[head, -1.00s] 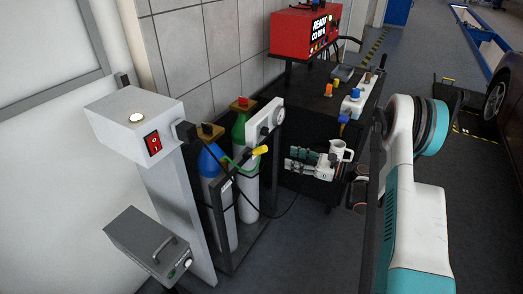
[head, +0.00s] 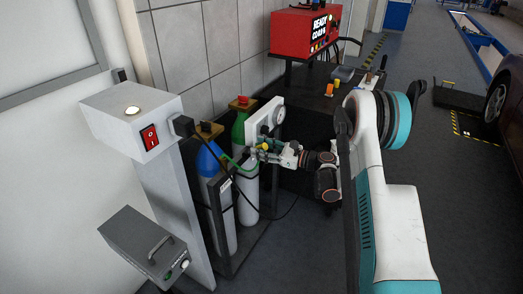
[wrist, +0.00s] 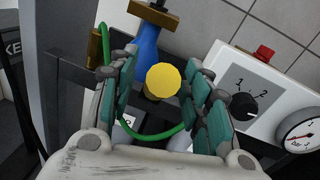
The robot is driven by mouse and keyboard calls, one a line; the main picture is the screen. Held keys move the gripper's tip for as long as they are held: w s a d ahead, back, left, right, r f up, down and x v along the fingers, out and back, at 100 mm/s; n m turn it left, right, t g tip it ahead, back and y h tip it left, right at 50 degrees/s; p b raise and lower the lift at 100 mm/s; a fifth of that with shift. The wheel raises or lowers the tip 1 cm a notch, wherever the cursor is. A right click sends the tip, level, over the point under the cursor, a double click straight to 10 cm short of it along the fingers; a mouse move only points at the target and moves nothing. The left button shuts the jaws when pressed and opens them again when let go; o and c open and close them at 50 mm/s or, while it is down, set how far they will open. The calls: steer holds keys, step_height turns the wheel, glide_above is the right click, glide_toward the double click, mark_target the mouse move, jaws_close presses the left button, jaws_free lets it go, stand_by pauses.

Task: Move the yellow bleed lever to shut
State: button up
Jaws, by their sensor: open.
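The yellow bleed lever shows in the wrist view as a round yellow knob (wrist: 163,80), seen end-on. My open gripper (wrist: 158,88) has its two teal fingers on either side of the knob, with visible gaps. In the head view my gripper (head: 272,154) is at the white panel beside the gas bottles, and only a small yellow part of the lever (head: 263,147) shows. The lever's stem and its position marks are hidden.
A white panel (wrist: 233,75) with a black dial (wrist: 243,106) and a gauge (wrist: 303,134) lies just right of my fingers. A green hose (wrist: 150,136) loops below the knob. A blue bottle (head: 207,161) and a green bottle (head: 239,128) stand close by.

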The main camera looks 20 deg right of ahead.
jaws_close()
steer(key=shift+r, duration=0.1)
steer(key=shift+w+a+r+g+h+p, duration=0.25)
steer(key=shift+r+h+p, duration=0.1)
steer(key=shift+p, duration=0.2)
steer(key=shift+w+a+r+g+h+p, duration=0.15)
steer(key=shift+r+g+h+p, duration=0.15)
steer(key=shift+p, duration=0.25)
steer(key=shift+w+a+r+g+h+p, duration=0.55)
steer(key=shift+r+g+h+p, duration=0.15)
steer(key=shift+h+p, duration=0.4)
steer(key=g+h+p, duration=0.1)
steer(key=w+a+g+h+p, duration=0.1)
steer(key=shift+w+a+r+m+p, duration=0.25)
steer(key=shift+w+a+m+p, duration=0.05)
steer(key=shift+m, duration=0.1)
steer(key=shift+w+a+f+g+h+p, duration=0.1)
steer(key=shift+w+a+g+h+p, duration=0.55)
steer(key=shift+g+h, duration=0.4)
